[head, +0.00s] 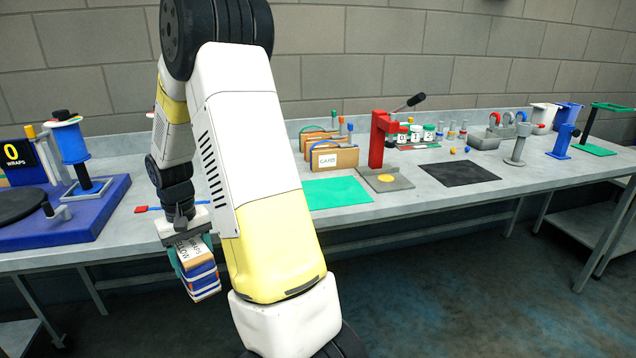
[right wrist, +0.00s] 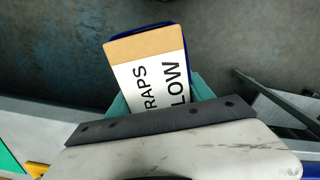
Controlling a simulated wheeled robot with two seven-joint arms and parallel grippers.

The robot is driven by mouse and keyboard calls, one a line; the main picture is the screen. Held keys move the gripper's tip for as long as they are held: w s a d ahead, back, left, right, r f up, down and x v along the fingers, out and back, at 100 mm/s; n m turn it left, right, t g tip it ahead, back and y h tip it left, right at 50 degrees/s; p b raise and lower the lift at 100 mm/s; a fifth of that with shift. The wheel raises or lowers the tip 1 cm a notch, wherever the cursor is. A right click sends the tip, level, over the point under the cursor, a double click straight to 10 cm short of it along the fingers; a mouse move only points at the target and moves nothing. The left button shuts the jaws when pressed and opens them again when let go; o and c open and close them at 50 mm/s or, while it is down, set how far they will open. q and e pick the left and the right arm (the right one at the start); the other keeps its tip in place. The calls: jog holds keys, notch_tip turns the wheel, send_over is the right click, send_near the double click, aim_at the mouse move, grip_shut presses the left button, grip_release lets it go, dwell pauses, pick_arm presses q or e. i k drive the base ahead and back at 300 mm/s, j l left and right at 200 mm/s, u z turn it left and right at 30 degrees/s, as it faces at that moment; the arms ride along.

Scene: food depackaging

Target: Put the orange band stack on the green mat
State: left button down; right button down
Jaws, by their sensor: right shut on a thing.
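My right gripper (head: 193,252) is shut on a stack (head: 199,271), held in front of the table's near edge and left of the mat. The stack has a tan top piece, blue and pale layers below, and a white label. In the right wrist view the stack (right wrist: 148,72) sits between teal fingers, its label partly reading "RAPS" and "LOW". I cannot make out an orange band on it. The green mat (head: 337,192) lies flat on the table, bare where it shows; my arm stands just left of it. My left gripper is out of view.
Behind the mat are tan boxes (head: 334,159), one labelled "CARS". A red press (head: 378,140) on a grey base stands right of the mat, then a black mat (head: 459,173). A blue platform (head: 100,212) with a spool holder fills the table's left end.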

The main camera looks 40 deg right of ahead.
aim_at(333, 191)
jog(key=k+l, duration=0.15)
jog(key=l, duration=0.25)
jog(key=k+l+u, duration=0.1)
jog(key=l, duration=0.3)
jog(key=k+l, duration=0.15)
jog(key=l, duration=0.2)
jog(key=k+l+u, duration=0.1)
jog(key=l, duration=0.3)
jog(key=k+l, duration=0.2)
jog(key=l, duration=0.15)
jog(key=k+l+u, duration=0.1)
jog(key=l, duration=0.25)
jog(key=k, duration=0.05)
